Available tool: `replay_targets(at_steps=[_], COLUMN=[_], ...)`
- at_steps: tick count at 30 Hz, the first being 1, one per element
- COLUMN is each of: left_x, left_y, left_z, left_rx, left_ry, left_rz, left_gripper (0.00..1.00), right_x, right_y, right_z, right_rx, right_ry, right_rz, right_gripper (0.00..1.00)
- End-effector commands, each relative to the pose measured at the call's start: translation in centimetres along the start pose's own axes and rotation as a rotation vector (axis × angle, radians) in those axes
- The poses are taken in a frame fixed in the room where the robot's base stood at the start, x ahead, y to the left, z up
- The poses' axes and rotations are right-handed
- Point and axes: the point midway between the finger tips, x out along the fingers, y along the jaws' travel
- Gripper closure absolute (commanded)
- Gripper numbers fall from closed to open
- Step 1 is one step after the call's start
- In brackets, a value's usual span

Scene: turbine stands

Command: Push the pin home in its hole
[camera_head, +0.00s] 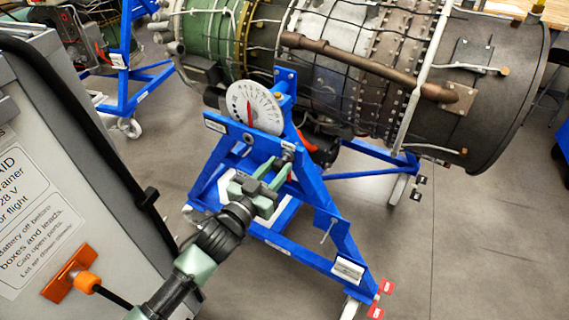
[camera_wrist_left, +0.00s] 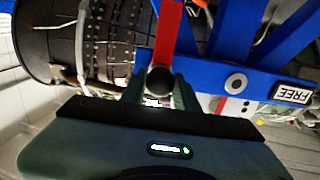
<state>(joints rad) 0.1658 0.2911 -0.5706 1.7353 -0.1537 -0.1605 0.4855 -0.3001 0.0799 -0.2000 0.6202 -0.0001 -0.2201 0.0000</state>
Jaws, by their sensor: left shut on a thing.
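My left gripper (camera_head: 280,172) reaches the blue stand frame (camera_head: 325,230) below the white dial. In the left wrist view its green fingers (camera_wrist_left: 160,88) are shut on the dark round knob of the pin (camera_wrist_left: 160,79). A red strip (camera_wrist_left: 165,35) runs up from beside the knob. The pin's shaft is hidden behind the knob, so I cannot tell how deep it sits or see its own hole. A round grey-ringed fitting (camera_wrist_left: 236,83) shows on the blue bar, beside a FREE label (camera_wrist_left: 292,94). My right gripper is in neither view.
A dial with a red pointer (camera_head: 254,107) stands just above my gripper. The turbine engine (camera_head: 350,70) lies behind it. A grey cabinet (camera_head: 60,150) with an orange plug (camera_head: 88,282) is close on the left. Open floor (camera_head: 480,250) lies to the right.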

Motion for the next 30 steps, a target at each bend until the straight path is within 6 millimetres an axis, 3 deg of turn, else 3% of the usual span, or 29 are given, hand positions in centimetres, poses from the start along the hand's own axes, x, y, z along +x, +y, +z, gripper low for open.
replay_targets(at_steps=[30], left_x=[-0.85], left_y=[0.0], left_z=[-0.15], left_rx=[0.0], left_ry=[0.003], left_rz=[0.0], left_gripper=[1.0], right_x=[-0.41], right_y=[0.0], right_z=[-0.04], right_rx=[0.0], right_ry=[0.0], right_rz=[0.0], right_gripper=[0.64])
